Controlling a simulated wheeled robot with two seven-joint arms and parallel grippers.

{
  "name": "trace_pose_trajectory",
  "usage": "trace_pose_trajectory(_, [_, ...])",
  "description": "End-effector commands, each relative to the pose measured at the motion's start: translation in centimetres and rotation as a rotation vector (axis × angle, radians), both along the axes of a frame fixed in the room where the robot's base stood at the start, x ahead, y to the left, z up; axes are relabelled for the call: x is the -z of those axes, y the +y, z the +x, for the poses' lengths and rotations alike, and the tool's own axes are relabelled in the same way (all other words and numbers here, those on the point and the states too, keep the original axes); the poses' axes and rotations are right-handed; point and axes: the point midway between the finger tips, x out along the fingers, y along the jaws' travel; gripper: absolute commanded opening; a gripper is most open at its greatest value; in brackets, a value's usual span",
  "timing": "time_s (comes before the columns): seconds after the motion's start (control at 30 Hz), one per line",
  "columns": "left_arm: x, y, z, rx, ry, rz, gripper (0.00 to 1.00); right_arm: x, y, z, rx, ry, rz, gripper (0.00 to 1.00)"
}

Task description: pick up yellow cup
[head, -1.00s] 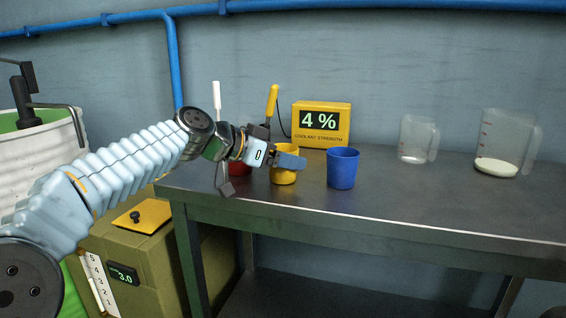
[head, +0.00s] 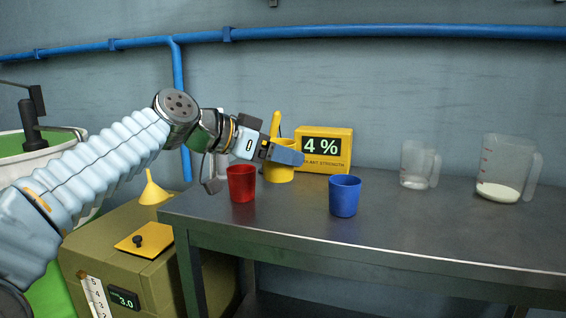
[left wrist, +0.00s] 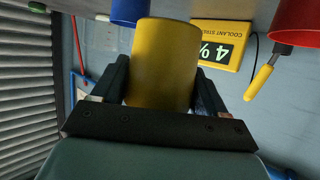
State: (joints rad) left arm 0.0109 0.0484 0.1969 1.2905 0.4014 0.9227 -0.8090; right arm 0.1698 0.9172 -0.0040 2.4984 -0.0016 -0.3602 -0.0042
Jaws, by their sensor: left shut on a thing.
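The yellow cup (head: 279,174) shows in the head view between the red cup and the yellow display, partly hidden by my left gripper (head: 283,153). In the left wrist view the yellow cup (left wrist: 162,65) sits between the two dark fingers of my left gripper (left wrist: 163,85), which is shut on it. My right gripper does not show in either view.
A red cup (head: 241,184) and a blue cup (head: 345,195) stand on the metal table (head: 400,225). A yellow display (head: 326,150) reading 4 % stands behind. Two clear jugs (head: 418,163) (head: 508,168) stand at right.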

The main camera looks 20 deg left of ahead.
Motion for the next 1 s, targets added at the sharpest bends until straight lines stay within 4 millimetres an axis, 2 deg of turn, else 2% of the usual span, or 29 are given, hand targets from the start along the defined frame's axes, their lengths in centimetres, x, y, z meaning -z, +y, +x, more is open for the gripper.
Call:
trace_pose_trajectory(0.07, [-1.1,0.0,-0.9,0.000,-0.003,0.000,0.42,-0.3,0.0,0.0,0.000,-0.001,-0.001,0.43])
trace_pose_trajectory(0.5, [-3.3,0.2,-6.4,0.001,-0.002,0.001,0.42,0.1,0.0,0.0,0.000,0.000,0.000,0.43])
trace_pose_trajectory(0.8, [-4.3,0.3,-8.6,0.000,-0.001,0.000,0.42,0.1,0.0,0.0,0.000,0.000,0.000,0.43])
trace_pose_trajectory(1.0, [-4.6,0.3,-9.3,0.000,0.000,0.000,0.42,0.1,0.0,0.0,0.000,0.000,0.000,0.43])
